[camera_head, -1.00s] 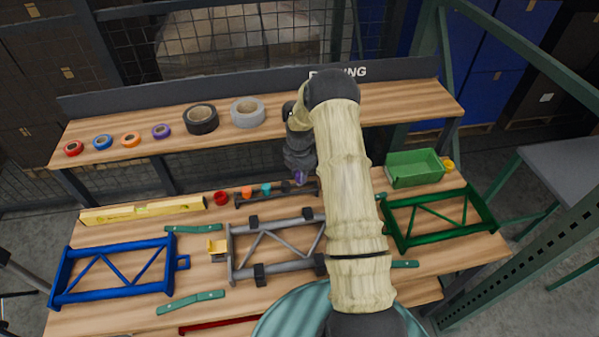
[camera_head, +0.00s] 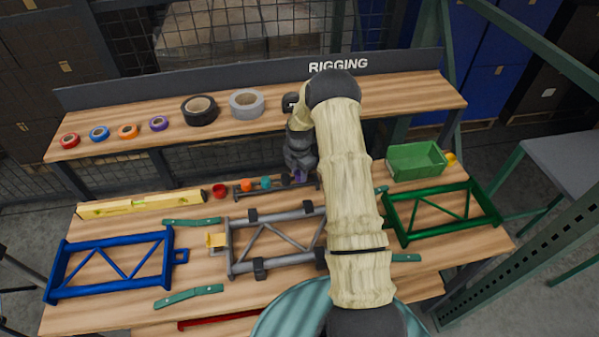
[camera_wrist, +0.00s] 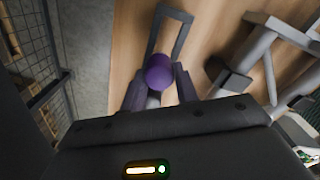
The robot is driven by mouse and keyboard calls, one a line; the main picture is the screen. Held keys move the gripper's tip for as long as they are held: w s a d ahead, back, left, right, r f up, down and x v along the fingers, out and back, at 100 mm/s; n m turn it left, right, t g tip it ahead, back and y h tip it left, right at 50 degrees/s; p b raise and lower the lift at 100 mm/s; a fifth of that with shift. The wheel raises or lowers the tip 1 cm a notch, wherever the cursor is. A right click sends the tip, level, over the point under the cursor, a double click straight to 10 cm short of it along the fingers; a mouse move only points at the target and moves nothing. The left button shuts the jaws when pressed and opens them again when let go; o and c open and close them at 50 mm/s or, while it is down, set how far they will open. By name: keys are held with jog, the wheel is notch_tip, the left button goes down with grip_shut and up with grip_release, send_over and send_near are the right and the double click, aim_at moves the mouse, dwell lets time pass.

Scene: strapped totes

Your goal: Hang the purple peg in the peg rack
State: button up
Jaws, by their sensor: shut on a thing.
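The purple peg (camera_wrist: 159,72) is held between the two fingers of my gripper (camera_wrist: 160,90), its round end toward the camera in the wrist view. In the head view my gripper (camera_head: 300,168) is over the right part of the dark peg rack (camera_head: 275,190), with a little purple of the peg (camera_head: 299,175) showing. An orange peg (camera_head: 246,185) and a teal peg (camera_head: 266,183) stand along the rack. I cannot tell whether the purple peg touches the rack.
A red cup-like piece (camera_head: 220,191) is left of the rack. A grey frame (camera_head: 277,243) with dark clamps lies in front, between a blue frame (camera_head: 110,264) and a green frame (camera_head: 441,212). A green bin (camera_head: 416,161) stands right. A shelf with tape rolls (camera_head: 199,110) runs behind.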

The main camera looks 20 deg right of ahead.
jog(key=o, duration=1.1)
jog(key=shift+c, duration=0.2)
notch_tip(320, 180, up, 18)
jog(key=b, duration=0.3)
jog(key=shift+f, duration=0.25)
jog(key=s+a+r+m+t, duration=0.1)
jog(key=s+a+m, duration=0.3)
jog(key=s+m, duration=0.3)
jog(key=s+a+r+m, duration=0.1)
jog(key=s+a+m, duration=0.3)
jog(key=s+m, duration=0.3)
jog(key=s+a+r+m+t, duration=0.1)
jog(key=s+a+m, duration=0.3)
jog(key=s+m, duration=0.3)
jog(key=s, duration=0.5)
jog(key=shift+r+m+t, duration=0.3)
jog(key=shift+r+m, duration=0.05)
jog(key=shift+m, duration=0.05)
